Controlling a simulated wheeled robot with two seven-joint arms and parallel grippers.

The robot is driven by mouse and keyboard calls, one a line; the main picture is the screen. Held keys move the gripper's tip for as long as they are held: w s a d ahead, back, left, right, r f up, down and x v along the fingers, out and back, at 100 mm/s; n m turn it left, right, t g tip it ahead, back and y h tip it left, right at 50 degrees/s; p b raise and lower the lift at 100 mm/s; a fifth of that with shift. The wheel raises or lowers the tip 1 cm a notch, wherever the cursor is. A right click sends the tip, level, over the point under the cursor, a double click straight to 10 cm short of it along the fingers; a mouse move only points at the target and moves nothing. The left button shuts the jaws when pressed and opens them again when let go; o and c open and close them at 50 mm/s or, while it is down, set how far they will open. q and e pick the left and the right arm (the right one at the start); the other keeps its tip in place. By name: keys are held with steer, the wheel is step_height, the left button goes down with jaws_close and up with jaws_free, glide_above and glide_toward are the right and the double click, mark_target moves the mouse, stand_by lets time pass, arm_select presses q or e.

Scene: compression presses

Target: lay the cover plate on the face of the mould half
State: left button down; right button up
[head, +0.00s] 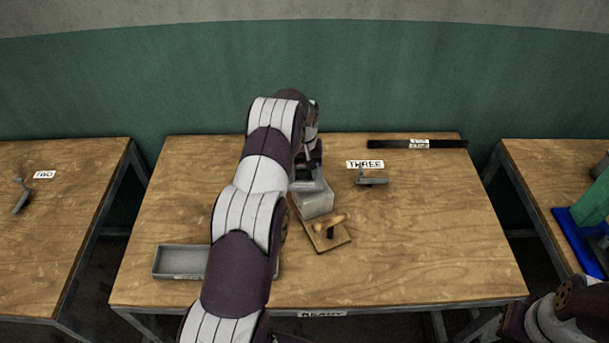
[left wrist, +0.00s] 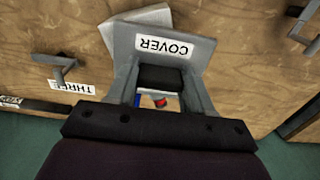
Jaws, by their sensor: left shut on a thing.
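My left gripper (head: 307,165) is shut on the grey cover plate (head: 309,186), holding it by its upright handle. In the left wrist view the cover plate (left wrist: 205,47) shows a white label reading COVER, and my gripper (left wrist: 160,82) is at its handle. A pale grey block, which looks like the mould half (head: 316,205), stands under the plate on the middle table. A corner of the mould half (left wrist: 152,15) shows past the plate, turned relative to it. I cannot tell whether plate and block touch. My right gripper is out of view.
A wooden board with a knobbed tool (head: 328,233) lies close in front of the block. A grey tray (head: 180,262) sits front left, partly behind my arm. A small bracket (head: 371,181) stands by the THREE label (head: 365,164). A black bar (head: 400,144) lies at the back. The table's right side is clear.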

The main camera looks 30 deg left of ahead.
mark_target(303, 180)
arm_select(q)
step_height(303, 180, down, 2)
steer(key=shift+s+d+f+p, duration=0.1)
steer(key=shift+f+p, duration=0.1)
steer(key=shift+p, duration=0.65)
steer(key=shift+s+f, duration=0.25)
steer(key=shift+f, duration=0.2)
steer(key=shift+w+f, duration=0.1)
steer(key=shift+f, duration=0.05)
steer(key=shift+c, duration=2.3)
jaws_free()
steer(key=shift+f, duration=0.1)
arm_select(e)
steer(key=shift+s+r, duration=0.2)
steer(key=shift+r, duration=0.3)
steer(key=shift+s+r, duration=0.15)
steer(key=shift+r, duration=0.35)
